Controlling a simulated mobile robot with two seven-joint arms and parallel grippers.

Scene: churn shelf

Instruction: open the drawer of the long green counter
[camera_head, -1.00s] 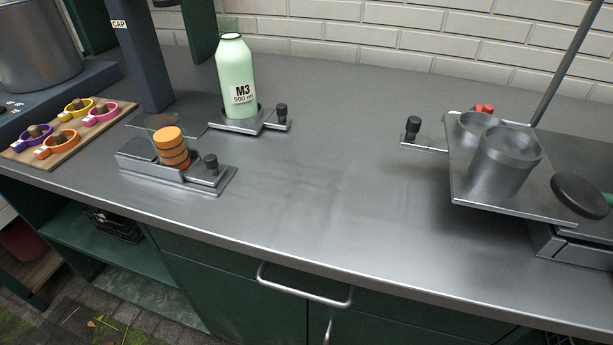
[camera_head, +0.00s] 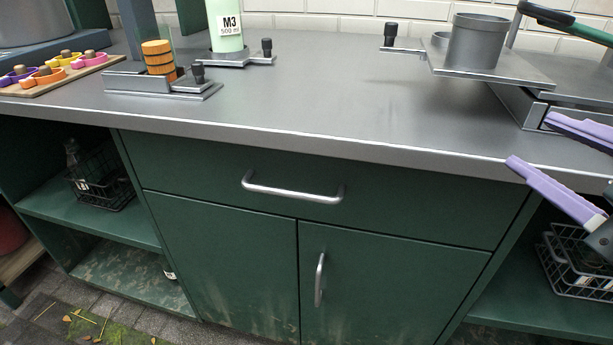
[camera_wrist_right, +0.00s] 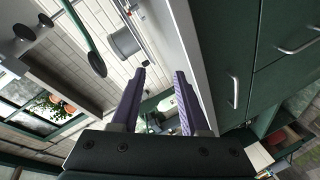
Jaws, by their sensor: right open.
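The long green counter (camera_head: 400,147) has a grey metal top. Its wide drawer (camera_head: 210,165) is below the top edge and sits flush with the front, shut. A silver bar handle (camera_head: 292,191) runs across the drawer face. My right gripper (camera_head: 528,140) is at the right edge of the head view, by the counter's front edge, right of the handle and apart from it. Its purple fingers are spread and empty. In the right wrist view, the fingers (camera_wrist_right: 160,85) stand apart, with the green counter front and a handle (camera_wrist_right: 300,47) to their right. My left gripper is not in view.
Two cupboard doors are under the drawer, one with a vertical handle (camera_head: 320,279). Open shelves with wire baskets (camera_head: 103,182) flank them. On top stand a green bottle (camera_head: 225,27), a clamp with orange discs (camera_head: 158,60) and a grey pot (camera_head: 476,42). Space before the drawer is clear.

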